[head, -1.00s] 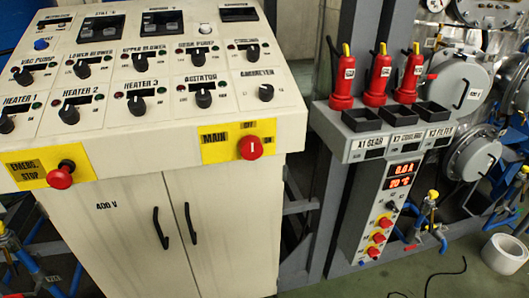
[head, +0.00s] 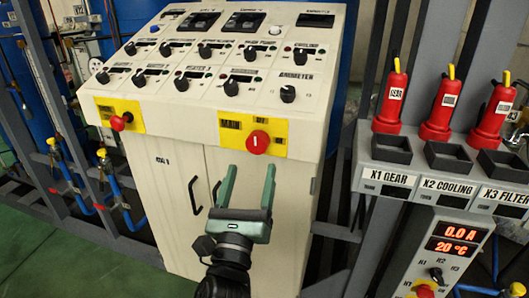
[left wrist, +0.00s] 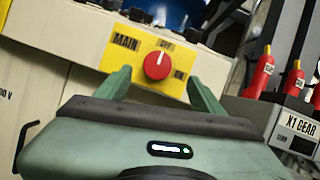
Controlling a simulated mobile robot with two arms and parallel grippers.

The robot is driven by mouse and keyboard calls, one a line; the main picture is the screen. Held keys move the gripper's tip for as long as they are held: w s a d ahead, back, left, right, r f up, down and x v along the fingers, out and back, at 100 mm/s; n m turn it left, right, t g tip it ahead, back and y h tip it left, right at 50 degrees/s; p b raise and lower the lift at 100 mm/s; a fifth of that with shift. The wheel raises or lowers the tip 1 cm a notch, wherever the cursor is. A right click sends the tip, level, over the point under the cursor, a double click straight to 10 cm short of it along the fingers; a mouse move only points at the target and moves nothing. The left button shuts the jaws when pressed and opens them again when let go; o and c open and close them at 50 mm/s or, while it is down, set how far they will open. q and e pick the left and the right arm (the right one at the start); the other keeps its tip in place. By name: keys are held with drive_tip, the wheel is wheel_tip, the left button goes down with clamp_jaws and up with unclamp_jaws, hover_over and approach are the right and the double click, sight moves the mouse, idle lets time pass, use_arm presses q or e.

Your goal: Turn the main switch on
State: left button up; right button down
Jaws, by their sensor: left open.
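The main switch (head: 258,142) is a round red knob with a white mark on a yellow plate (head: 230,128), on the front edge of the cream control cabinet (head: 165,110). In the left wrist view the red knob (left wrist: 157,66) sits between the two fingertips in the picture, with the word MAIN to its left and ON to its lower right. Its white mark points up and to the right. My left gripper (head: 248,183) is open, green and empty. Its fingers point up toward the knob from below and in front, apparently apart from it. My right gripper is not in view.
A red emergency stop button (head: 119,122) is at the cabinet's left front. Several black knobs cover the sloped panel. Red plugs (head: 442,104) stand on a grey unit to the right. Black door handles (head: 194,192) stick out below the switch.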

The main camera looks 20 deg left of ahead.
sight(256, 147)
use_arm(q)
drive_tip(key=p+x, duration=0.1)
drive_tip(key=x, duration=0.5)
drive_tip(key=shift+w+a+p, duration=0.15)
drive_tip(key=shift+w+p, duration=0.1)
drive_tip(key=shift+p, duration=0.1)
drive_tip(key=shift+w+r, duration=0.1)
drive_tip(key=shift+w, duration=0.35)
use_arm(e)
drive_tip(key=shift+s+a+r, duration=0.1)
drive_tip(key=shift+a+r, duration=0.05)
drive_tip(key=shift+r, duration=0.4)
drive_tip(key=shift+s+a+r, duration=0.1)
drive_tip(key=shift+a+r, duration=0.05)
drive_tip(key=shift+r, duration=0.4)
use_arm(q)
drive_tip(key=shift+c, duration=0.2)
drive_tip(key=c, duration=1.3)
